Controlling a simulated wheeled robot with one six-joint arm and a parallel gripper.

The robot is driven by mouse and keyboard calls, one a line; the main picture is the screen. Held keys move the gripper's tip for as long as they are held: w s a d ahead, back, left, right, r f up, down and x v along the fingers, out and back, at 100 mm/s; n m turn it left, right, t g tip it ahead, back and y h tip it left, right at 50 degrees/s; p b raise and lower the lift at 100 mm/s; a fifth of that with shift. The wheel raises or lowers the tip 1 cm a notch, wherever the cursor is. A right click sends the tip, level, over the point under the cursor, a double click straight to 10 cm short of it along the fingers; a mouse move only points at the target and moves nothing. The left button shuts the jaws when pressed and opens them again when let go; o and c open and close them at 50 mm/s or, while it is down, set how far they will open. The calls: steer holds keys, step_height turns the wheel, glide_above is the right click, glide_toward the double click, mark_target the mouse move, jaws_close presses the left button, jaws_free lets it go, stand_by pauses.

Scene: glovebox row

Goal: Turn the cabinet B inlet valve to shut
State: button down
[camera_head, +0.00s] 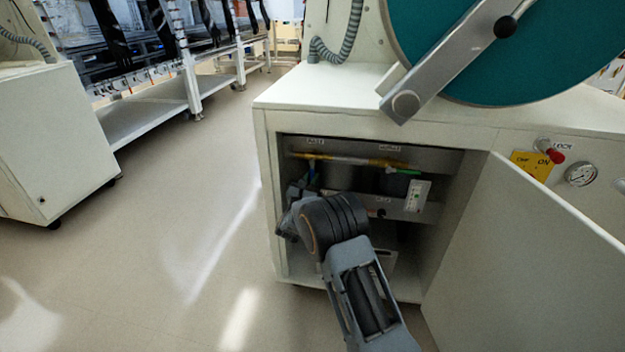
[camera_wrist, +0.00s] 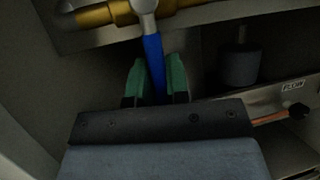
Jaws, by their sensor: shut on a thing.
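The inlet valve has a blue lever handle (camera_wrist: 153,52) hanging down from a brass pipe (camera_wrist: 98,15), roughly at right angles to it. My gripper (camera_wrist: 158,75) has its two green fingers on either side of the handle and is shut on it. In the head view my gripper (camera_head: 307,190) is inside the open cabinet at its left side, under the brass pipe (camera_head: 345,159). The handle is only a small blue spot there, mostly hidden by my wrist. The label above it is too small to read surely.
A green handle (camera_head: 408,171) is at the pipe's right end. The open cabinet door (camera_head: 530,255) stands to the right of my arm. In the wrist view a grey cylinder (camera_wrist: 240,66) and a FLOW panel (camera_wrist: 285,95) are on the right. The floor (camera_head: 190,220) at left is clear.

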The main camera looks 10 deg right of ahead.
steer(key=c, duration=1.1)
jaws_free()
steer(key=p+v, duration=0.3)
steer(key=v, duration=1)
steer(key=shift+s+a+f, duration=0.2)
steer(key=shift+s+a, duration=0.05)
